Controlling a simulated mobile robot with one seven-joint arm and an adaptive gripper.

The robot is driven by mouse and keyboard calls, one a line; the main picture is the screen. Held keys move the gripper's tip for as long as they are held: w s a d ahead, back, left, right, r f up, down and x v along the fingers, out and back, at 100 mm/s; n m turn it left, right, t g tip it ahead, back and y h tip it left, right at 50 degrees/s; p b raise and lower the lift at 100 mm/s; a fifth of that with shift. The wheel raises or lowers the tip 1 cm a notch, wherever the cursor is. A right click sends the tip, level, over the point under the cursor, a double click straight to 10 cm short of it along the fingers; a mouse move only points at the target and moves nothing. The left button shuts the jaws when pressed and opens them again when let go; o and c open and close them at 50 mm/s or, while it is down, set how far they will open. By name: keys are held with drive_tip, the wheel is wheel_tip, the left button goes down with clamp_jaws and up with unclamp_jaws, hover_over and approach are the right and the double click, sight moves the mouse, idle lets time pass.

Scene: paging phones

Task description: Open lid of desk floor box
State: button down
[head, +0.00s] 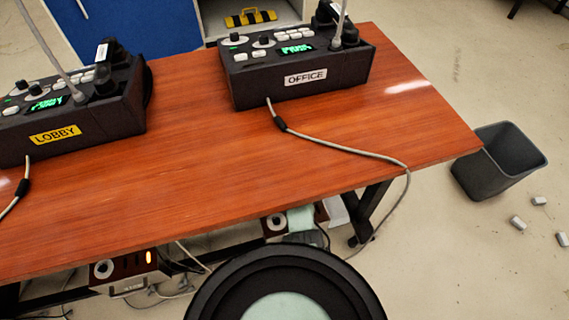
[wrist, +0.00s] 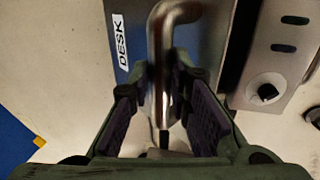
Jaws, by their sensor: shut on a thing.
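The desk floor box (wrist: 206,40) fills the upper middle of the wrist view as a grey metal surface. It has a white label (wrist: 122,42) reading "DESK". A bent metal bar handle (wrist: 161,75) stands out from it. My gripper (wrist: 163,88) has its two dark-padded fingers on either side of this handle and is shut on it. The exact contact is partly hidden by the fingers. I cannot tell from this angle whether the lid is raised.
A grey panel with a round knob (wrist: 267,88) is right of the handle. In the head view, the wooden desk (head: 200,160) carries the LOBBY phone (head: 75,118) and OFFICE phone (head: 305,75). Cables hang below it. A grey bin (head: 500,160) stands at right.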

drive_tip(key=shift+f, duration=0.15)
drive_tip(key=c, duration=1.8)
unclamp_jaws()
drive_tip(key=shift+f, duration=0.15)
drive_tip(key=o, duration=0.3)
